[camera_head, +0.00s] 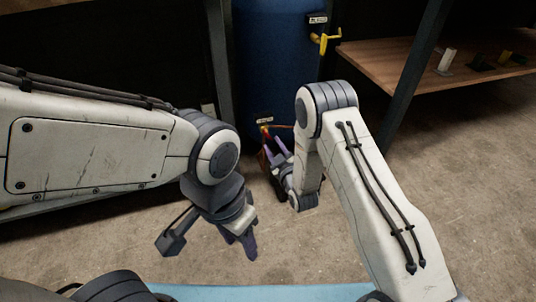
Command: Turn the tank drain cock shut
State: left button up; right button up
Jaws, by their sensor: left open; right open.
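The blue tank (272,70) stands upright at the back centre. Low on its front, under a small white label, is a small red and yellow fitting (265,132), which looks like the drain cock; its handle angle is too small to tell. My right gripper (274,146) is open, with its purple-grey fingers just below and beside this fitting. I cannot tell whether they touch it. My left gripper (240,243) is open and empty, hanging over the floor well in front of the tank.
A yellow lever valve (324,41) sticks out higher on the tank's right side. A wooden shelf (400,62) with small parts, including a white cylinder (447,60), stands at the right behind a dark post (416,75). The concrete floor (310,245) is clear between my arms.

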aim_at(269, 137)
jog(key=shift+t, duration=0.6)
jog(key=w+f+b, duration=0.1)
jog(key=w+b, duration=0.1)
jog(key=w+a+f+b, duration=0.1)
jog(key=w+b, duration=0.1)
jog(key=w, duration=0.1)
jog(key=w+f+b, duration=0.2)
jog(key=w, duration=0.1)
jog(key=shift+w+a+b, duration=0.2)
jog(key=shift+a+b, duration=0.05)
jog(key=shift+b, duration=0.05)
jog(key=shift+w+a+r, duration=0.1)
jog(key=shift+w+a, duration=0.1)
jog(key=shift+w, duration=0.35)
pick_arm(q)
notch_tip(269, 137, down, 8)
jog(key=shift+f, duration=0.2)
pick_arm(e)
grip_shut()
